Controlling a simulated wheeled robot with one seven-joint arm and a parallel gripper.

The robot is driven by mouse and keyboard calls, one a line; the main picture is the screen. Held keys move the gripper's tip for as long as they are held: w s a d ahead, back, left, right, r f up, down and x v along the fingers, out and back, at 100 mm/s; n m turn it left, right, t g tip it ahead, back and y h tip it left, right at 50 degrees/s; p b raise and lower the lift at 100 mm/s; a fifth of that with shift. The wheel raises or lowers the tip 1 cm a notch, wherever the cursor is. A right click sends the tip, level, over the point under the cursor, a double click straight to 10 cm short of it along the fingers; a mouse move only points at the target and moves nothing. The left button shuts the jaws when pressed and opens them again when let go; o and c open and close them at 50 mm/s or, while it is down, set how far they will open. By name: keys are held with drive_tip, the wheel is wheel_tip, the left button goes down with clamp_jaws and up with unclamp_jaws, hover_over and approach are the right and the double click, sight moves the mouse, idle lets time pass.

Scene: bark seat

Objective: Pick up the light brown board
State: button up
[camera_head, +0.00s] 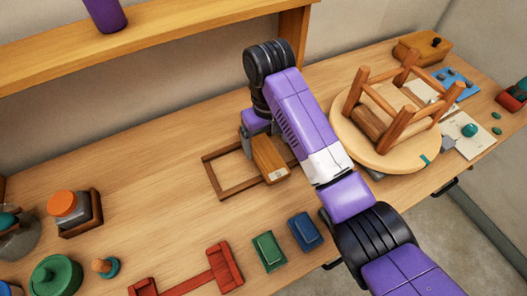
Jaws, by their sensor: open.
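The light brown board (270,161) is a small wooden slab with a pale label at its near end. It lies at the thin brown wooden frame (218,180) on the workbench, partly over the frame's right part. My gripper (248,146) is open and low at the board's far end. A grey finger shows just left of the board; the other finger is hidden by the board and my arm. Whether the fingers touch the board cannot be told.
An upturned stool with a round pale seat (345,130) stands to the right. Blue (304,231) and green (269,251) blocks and a red holder (222,267) lie near the front edge. Jars stand at left. A shelf (150,38) runs along the wall.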

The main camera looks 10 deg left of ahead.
sight(266, 155)
drive_tip(key=shift+s+a+f+p, duration=0.1)
drive_tip(key=shift+f+p, duration=0.15)
drive_tip(key=shift+f, duration=0.9)
drive_tip(key=shift+s+f+p, duration=0.1)
drive_tip(key=shift+f+p, duration=0.15)
drive_tip(key=shift+f, duration=0.9)
drive_tip(key=c, duration=1.7)
